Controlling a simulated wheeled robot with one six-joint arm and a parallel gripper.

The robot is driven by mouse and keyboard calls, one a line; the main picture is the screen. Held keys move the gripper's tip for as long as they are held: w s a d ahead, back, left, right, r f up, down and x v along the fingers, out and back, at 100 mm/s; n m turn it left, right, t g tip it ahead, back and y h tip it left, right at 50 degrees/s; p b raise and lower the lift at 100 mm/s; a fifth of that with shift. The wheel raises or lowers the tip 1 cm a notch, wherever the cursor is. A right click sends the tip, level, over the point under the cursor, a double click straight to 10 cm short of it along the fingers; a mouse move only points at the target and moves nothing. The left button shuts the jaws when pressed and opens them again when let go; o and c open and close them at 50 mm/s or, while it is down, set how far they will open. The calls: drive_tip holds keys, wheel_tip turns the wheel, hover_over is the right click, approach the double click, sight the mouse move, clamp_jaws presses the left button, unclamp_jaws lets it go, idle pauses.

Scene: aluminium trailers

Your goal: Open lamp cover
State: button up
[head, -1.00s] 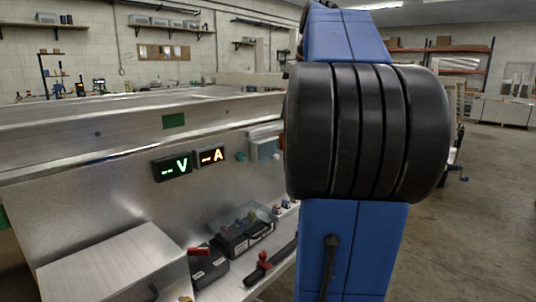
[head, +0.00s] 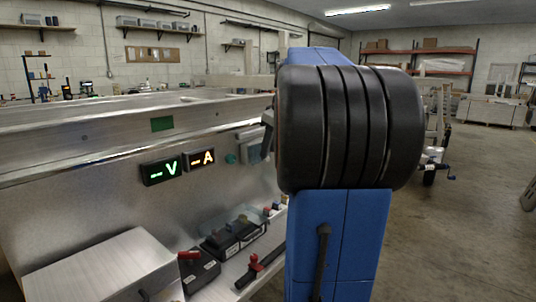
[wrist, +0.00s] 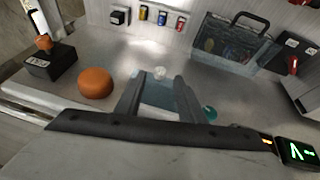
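The lamp cover seems to be the grey box with a bluish pane (head: 253,150) on the metal panel, partly hidden by my arm in the head view. In the wrist view a pale blue pane (wrist: 157,95) lies between the fingers of my gripper (wrist: 158,92), with a small whitish knob (wrist: 160,72) just beyond the fingertips. The fingers are spread, one on each side of the pane. I cannot tell whether they touch it. In the head view my arm hides most of the gripper.
A teal button (wrist: 210,113) is right of the fingers, an orange round knob (wrist: 95,83) left. Black boxes (head: 235,238) and a red-handled lever (head: 258,266) are below. Open floor (head: 450,240) lies right.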

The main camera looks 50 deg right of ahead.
drive_tip(key=shift+x, duration=1.4)
clamp_jaws()
